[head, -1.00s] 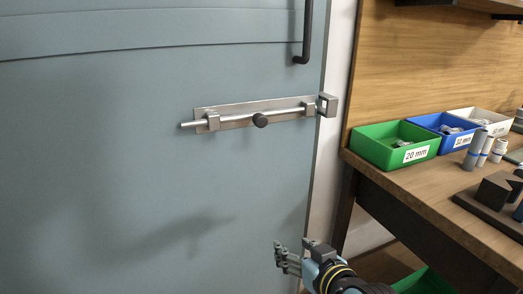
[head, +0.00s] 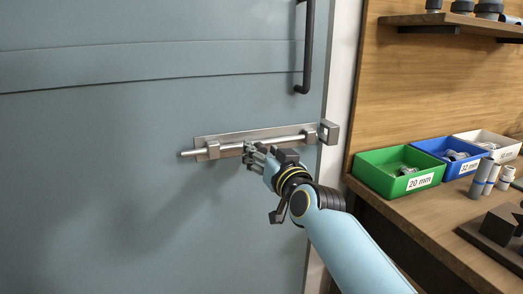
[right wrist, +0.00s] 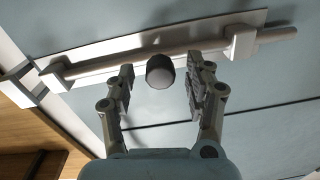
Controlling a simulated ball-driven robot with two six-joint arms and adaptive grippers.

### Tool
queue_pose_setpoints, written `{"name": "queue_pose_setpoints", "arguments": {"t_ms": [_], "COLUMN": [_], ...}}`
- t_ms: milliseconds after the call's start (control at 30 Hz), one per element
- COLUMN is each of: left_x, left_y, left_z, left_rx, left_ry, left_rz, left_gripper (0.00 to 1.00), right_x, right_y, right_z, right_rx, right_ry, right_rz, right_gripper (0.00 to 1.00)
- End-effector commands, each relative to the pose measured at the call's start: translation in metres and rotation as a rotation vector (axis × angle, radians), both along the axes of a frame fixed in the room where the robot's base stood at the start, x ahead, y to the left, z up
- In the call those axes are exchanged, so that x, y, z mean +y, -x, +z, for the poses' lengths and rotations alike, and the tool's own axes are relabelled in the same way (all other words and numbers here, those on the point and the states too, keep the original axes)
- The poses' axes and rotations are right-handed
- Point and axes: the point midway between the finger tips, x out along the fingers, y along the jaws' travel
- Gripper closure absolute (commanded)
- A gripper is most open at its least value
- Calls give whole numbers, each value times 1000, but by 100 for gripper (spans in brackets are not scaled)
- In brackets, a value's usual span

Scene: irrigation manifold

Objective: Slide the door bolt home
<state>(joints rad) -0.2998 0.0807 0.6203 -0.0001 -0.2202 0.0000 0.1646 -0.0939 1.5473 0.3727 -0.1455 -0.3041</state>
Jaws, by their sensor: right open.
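The door bolt (head: 228,150) is a steel rod on a plate fixed to the blue-grey door (head: 110,190). Its left end sticks out past the left guide. The square keeper (head: 329,132) is on the frame at the right; in the head view I cannot tell whether the rod's right end is inside it. The bolt's dark round knob (right wrist: 160,71) shows in the right wrist view between my open fingers, apart from both. My right gripper (head: 256,156) is at the middle of the bolt and hides the knob in the head view. My left gripper is not in view.
A dark vertical handle (head: 306,50) is on the door above the bolt. To the right, a wooden bench (head: 440,205) carries a green bin (head: 385,178), a blue bin (head: 437,150) and a white bin (head: 499,152). The door surface left of the bolt is clear.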

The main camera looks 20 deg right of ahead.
Motion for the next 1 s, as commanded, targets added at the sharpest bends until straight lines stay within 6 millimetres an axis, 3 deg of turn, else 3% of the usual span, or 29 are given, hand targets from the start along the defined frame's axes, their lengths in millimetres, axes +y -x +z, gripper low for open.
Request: {"name": "queue_pose_setpoints", "arguments": {"t_ms": [367,800,1000], "left_x": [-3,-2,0], "left_y": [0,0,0], "left_z": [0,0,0], "left_rx": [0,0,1], "left_ry": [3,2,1], "left_rz": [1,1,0], "left_gripper": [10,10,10], "right_x": [1,1,1], "right_y": [-9,-9,-9], "right_z": [0,0,0], "right_rx": [1,1,1], "right_ry": [0,0,0], "right_rz": [0,0,0], "right_gripper": [47,100,100]}}
